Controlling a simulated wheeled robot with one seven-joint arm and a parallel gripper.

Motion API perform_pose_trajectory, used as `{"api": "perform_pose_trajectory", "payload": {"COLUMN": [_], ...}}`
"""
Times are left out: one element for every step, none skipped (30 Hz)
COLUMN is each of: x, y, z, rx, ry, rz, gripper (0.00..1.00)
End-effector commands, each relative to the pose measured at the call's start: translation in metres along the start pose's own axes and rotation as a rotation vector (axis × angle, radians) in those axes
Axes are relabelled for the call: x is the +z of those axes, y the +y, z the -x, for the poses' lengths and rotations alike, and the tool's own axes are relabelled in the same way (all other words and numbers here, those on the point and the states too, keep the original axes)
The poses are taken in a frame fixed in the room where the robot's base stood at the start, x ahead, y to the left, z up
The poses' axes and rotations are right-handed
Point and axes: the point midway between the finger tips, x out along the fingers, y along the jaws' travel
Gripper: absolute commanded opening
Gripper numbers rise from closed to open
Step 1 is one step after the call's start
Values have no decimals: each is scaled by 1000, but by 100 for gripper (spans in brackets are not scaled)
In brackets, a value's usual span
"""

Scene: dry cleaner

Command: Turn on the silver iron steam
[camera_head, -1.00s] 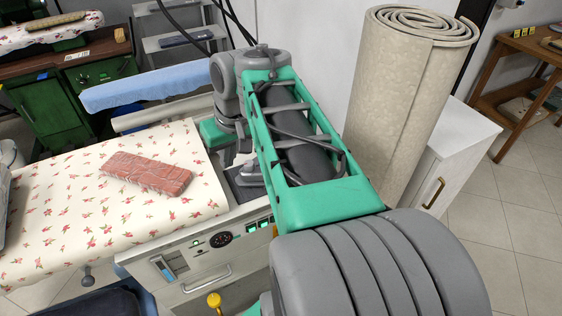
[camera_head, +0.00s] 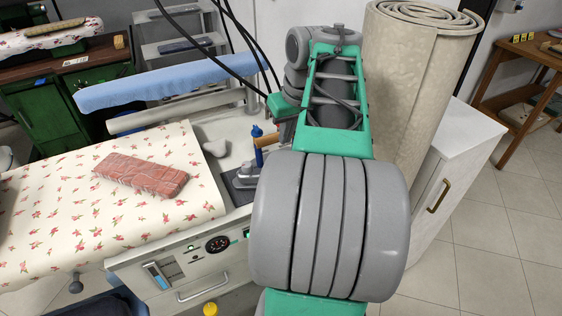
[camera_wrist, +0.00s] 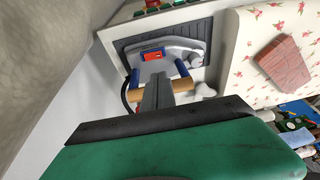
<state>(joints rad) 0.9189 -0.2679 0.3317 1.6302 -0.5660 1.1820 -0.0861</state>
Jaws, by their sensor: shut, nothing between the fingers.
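The silver iron (camera_head: 243,178) rests on a dark pad (camera_head: 232,190) at the right end of the ironing station, partly hidden by my arm. In the wrist view, the iron (camera_wrist: 178,47) shows its silver body, blue uprights, a wooden handle and a red panel (camera_wrist: 153,55) between the uprights. My gripper (camera_wrist: 157,80) is shut and empty. Its grey fingers overlap the handle in the wrist view and point toward the red panel; I cannot tell whether they touch anything. In the head view my arm hides the gripper.
The station's front has a dial (camera_head: 217,244) and drawer. A rolled beige carpet (camera_head: 408,80) stands by the white cabinet (camera_head: 450,150) at right. A blue padded arm board (camera_head: 165,82) is behind.

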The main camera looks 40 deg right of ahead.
Motion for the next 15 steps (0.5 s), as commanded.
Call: {"api": "perform_pose_trajectory", "payload": {"x": [2,1,1,1,1,1,2,4,6,7,8,9,10,10,11], "y": [-1,-1,-1,-1,-1,-1,-1,-2,-2,-2,-2,-3,-3,-3,-3], "z": [-15,-21,-30,-36,-43,-51,-57,-62,-68,-72,-76,-80,-82,-84,-86], "rx": [-2,-2,-2,-2,-3,-2,-2,-2,-1,-1,-1,-1,-1,0,0], "ry": [-3,-2,-2,-3,-2,-3,-3,-2,-2,-1,-2,-2,-1,0,1], "rz": [0,2,1,1,1,1,2,0,1,1,0,-1,0,1,1], "gripper": [0,0,0,0,0,0,0,0,0,0,0,0,0,0,0]}}
